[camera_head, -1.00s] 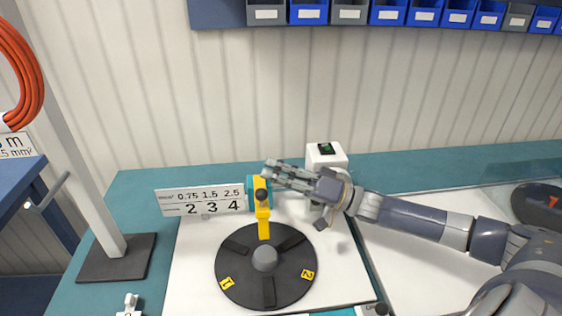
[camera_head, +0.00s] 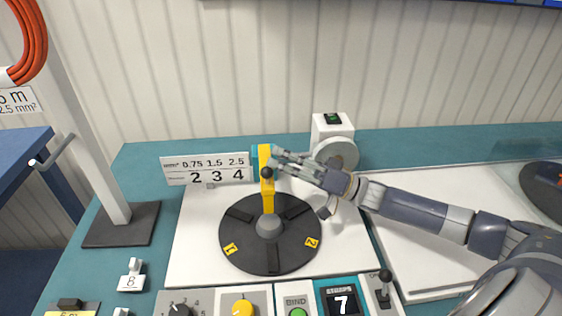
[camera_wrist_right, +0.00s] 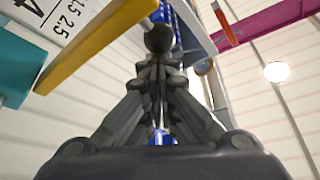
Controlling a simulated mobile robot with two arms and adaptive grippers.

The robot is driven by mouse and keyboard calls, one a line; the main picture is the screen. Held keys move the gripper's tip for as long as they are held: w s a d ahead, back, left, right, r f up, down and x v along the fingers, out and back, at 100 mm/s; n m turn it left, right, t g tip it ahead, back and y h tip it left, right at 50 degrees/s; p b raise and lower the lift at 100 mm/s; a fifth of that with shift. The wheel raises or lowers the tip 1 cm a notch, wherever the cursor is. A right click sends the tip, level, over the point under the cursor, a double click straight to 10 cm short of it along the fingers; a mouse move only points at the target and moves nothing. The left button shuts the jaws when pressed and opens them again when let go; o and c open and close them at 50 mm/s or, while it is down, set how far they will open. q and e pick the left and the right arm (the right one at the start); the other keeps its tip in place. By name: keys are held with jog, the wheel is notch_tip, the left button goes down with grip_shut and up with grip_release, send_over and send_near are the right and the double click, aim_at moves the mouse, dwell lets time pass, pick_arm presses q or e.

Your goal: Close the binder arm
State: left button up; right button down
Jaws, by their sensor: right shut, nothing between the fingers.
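The binder arm (camera_head: 267,195) is a yellow bar with a black ball knob (camera_head: 267,173). It reaches from the teal block at the back towards the hub of the dark turntable (camera_head: 240,255). In the right wrist view the yellow bar (camera_wrist_right: 95,45) crosses the upper left, and the black knob (camera_wrist_right: 158,38) shows just beyond my fingertips. My right gripper (camera_head: 277,161) is shut and empty, beside the knob on its right and slightly behind. I cannot tell whether it touches the knob. My left gripper is out of view.
A size sign (camera_head: 205,170) stands left of the arm, and a white device (camera_head: 333,130) with a round grey part stands behind my right gripper. A front panel has a yellow knob, a green button, a counter (camera_head: 342,302) reading 7 and a lever (camera_head: 385,285). A post stands at left.

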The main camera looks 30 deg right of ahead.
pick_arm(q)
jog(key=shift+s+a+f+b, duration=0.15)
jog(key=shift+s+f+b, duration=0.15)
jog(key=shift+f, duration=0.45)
pick_arm(e)
jog(key=shift+s+a+f+n, duration=0.1)
jog(key=shift+s+f+n, duration=0.1)
jog(key=shift+f+n, duration=0.35)
